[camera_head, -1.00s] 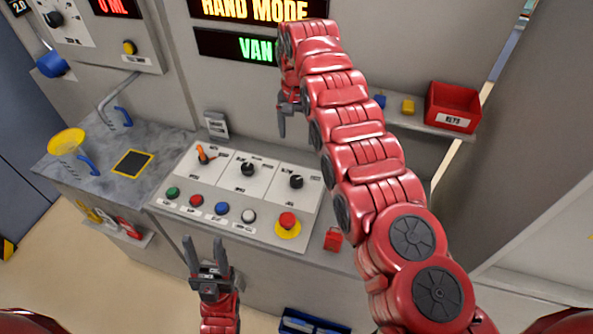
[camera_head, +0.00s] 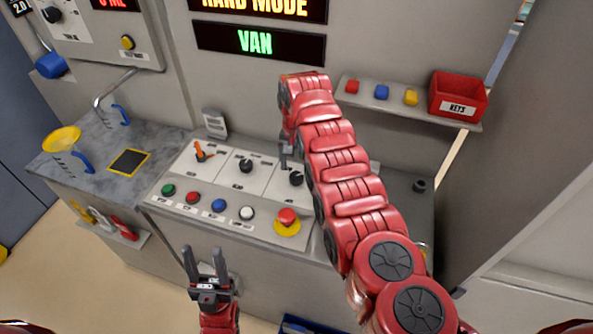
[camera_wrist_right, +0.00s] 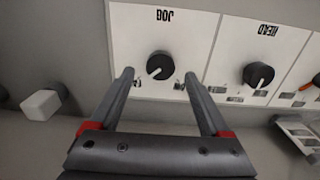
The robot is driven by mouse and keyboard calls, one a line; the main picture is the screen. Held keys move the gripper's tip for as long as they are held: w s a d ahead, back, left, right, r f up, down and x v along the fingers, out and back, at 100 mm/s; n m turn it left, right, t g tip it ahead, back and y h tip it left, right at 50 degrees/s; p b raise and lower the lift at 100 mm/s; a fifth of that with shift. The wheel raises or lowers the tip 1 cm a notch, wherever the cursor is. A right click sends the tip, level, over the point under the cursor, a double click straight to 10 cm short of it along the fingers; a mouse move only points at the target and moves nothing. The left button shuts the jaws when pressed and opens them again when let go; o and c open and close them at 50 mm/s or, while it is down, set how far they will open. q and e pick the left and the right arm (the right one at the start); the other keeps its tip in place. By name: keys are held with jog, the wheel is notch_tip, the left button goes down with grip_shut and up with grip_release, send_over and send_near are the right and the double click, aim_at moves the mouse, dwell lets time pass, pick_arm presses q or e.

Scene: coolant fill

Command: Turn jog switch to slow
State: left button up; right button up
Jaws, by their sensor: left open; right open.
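The jog switch (camera_head: 296,178) is a round black knob on a white plate, at the right of the panel's row of knobs. In the right wrist view the jog switch (camera_wrist_right: 158,66) sits under an upside-down JOG label, its white pointer line towards lower left. My right gripper (camera_head: 286,164) is just above the knob in the head view; in the wrist view its open fingers (camera_wrist_right: 158,75) appear on either side of the knob. I cannot tell whether they touch it. My left gripper (camera_head: 202,254) is open and empty in front of the panel.
The HEAD knob (camera_wrist_right: 258,75) is beside the jog switch. An orange-handled switch (camera_head: 201,152) is at the panel's left. Several push buttons and a red emergency button (camera_head: 287,216) line the front. A shelf (camera_head: 380,104) with small blocks and a red KEYS bin (camera_head: 458,95) is above right.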

aim_at(297, 175)
notch_tip(297, 175, down, 2)
jog(key=shift+f+b, duration=0.1)
jog(key=shift+b, duration=0.45)
jog(key=shift+f, duration=0.6)
grip_shut()
